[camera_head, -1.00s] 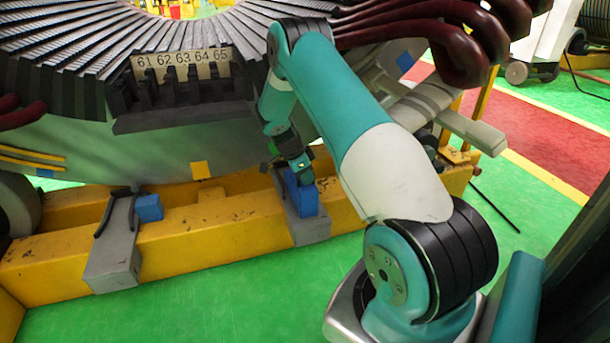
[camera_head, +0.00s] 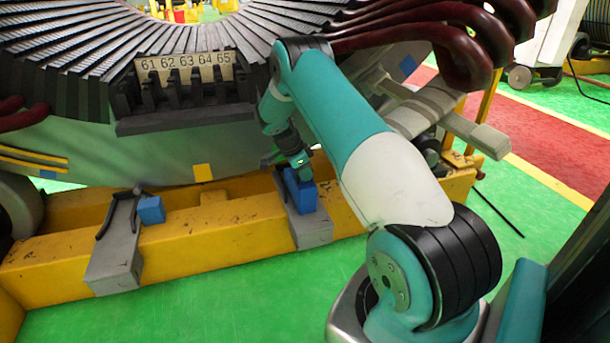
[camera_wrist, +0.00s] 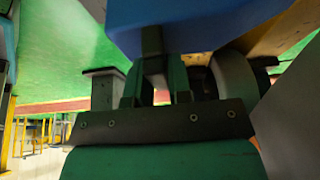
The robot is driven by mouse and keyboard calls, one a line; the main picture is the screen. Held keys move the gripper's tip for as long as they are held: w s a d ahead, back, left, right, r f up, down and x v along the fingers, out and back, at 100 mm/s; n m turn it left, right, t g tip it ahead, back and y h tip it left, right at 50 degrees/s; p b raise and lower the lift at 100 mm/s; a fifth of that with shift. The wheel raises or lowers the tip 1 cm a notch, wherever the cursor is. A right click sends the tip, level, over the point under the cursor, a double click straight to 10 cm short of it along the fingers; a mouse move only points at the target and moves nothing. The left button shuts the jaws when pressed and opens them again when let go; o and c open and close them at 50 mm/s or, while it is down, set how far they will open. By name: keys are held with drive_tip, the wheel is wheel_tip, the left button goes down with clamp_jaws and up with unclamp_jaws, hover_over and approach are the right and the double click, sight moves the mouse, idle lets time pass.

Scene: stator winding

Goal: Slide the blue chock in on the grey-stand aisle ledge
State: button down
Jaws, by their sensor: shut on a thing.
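A blue chock (camera_head: 302,194) stands on a grey ledge (camera_head: 312,232) at the middle of the yellow beam, in the head view. My gripper (camera_head: 301,170) is shut on the top of this chock from above. In the wrist view the chock (camera_wrist: 190,22) fills the top, with my gripper (camera_wrist: 155,75) against it. Whether the chock's underside touches the ledge is hidden. A second blue chock (camera_head: 151,210) sits at the left grey ledge (camera_head: 117,262), beside its dark rail.
The large stator (camera_head: 160,160) rises behind the ledges, with slots numbered 61 to 65 (camera_head: 185,66). The yellow beam (camera_head: 215,230) runs across the front. Green floor in front is clear.

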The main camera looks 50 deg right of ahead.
drive_tip(key=shift+w+d+b, duration=0.15)
drive_tip(key=shift+w+d, duration=0.4)
drive_tip(key=shift+w, duration=0.3)
drive_tip(key=shift+w+d+b, duration=0.2)
drive_tip(key=shift+w+d, duration=0.3)
drive_tip(key=shift+w, duration=0.35)
drive_tip(key=shift+w+d+b, duration=0.15)
drive_tip(key=shift+w+d, duration=0.4)
drive_tip(key=shift+w, duration=0.3)
drive_tip(key=c, duration=1.1)
unclamp_jaws()
drive_tip(key=shift+r, duration=0.1)
drive_tip(key=shift+o, duration=0.7)
drive_tip(key=p+v, duration=0.3)
drive_tip(key=v, duration=0.4)
drive_tip(key=shift+w+r+p, duration=0.2)
drive_tip(key=shift+p, duration=0.2)
drive_tip(key=shift+a, duration=0.1)
